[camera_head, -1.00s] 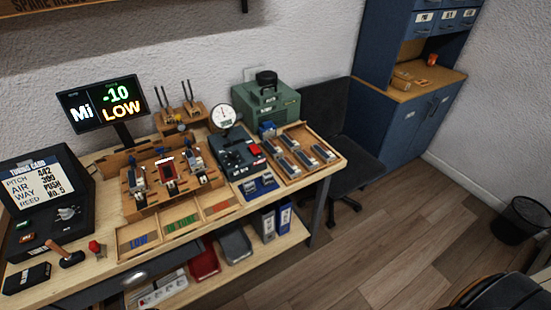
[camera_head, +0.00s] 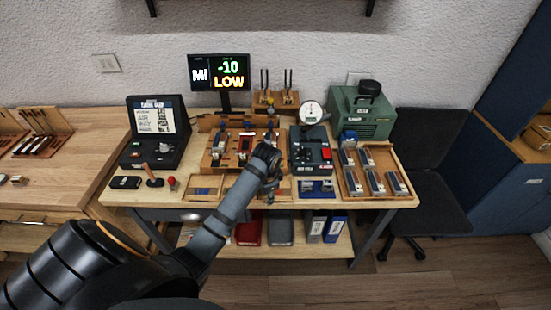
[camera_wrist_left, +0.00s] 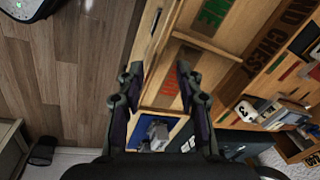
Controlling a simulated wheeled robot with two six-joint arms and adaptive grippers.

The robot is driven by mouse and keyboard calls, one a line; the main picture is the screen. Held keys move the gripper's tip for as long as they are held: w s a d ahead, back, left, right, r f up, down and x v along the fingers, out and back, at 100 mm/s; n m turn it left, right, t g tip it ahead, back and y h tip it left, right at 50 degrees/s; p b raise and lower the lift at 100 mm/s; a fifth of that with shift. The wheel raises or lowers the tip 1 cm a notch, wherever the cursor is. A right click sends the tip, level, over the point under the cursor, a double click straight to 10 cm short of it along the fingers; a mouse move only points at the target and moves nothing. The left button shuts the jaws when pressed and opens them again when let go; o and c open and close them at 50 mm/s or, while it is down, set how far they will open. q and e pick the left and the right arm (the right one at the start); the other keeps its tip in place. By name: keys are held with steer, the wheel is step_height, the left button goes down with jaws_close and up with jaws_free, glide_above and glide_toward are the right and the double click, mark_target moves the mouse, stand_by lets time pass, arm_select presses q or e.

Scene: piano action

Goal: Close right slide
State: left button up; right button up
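The wooden wind chest (camera_head: 212,158) stands mid-bench and carries several slide units. Its right unit (camera_head: 271,133) is partly hidden behind my left wrist. In the left wrist view, the chest face (camera_wrist_left: 280,50) is at the right, with a white tag marked 3 (camera_wrist_left: 246,110) beside metal parts (camera_wrist_left: 283,115). I cannot tell how far the right slide is out. My left gripper (camera_wrist_left: 159,74) is open and empty, over the sorting tray's front part. In the head view, its arm (camera_head: 228,205) reaches across to the chest's right side. My right gripper is not in view.
The sorting tray (camera_head: 203,187) lies before the chest. A dark device with a red button (camera_head: 311,150) and a blue tray of metal pieces (camera_head: 316,189) stand close right. A wooden reed tray (camera_head: 374,172) is further right. The monitor (camera_head: 219,73) reads -10 LOW.

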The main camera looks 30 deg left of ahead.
arm_select(q)
steer(key=w+a+r+m+g+h, duration=0.15)
steer(key=w+a+r+m, duration=0.4)
steer(key=w+r, duration=0.7)
steer(key=shift+n, duration=0.35)
steer(key=f, duration=0.3)
steer(key=f+p, duration=0.1)
steer(key=f, duration=0.2)
steer(key=s+f+p, duration=0.1)
steer(key=f, duration=0.2)
steer(key=shift+a, duration=0.35)
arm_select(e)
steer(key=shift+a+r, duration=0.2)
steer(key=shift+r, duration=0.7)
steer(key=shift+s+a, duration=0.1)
arm_select(q)
steer(key=shift+c, duration=1)
jaws_close()
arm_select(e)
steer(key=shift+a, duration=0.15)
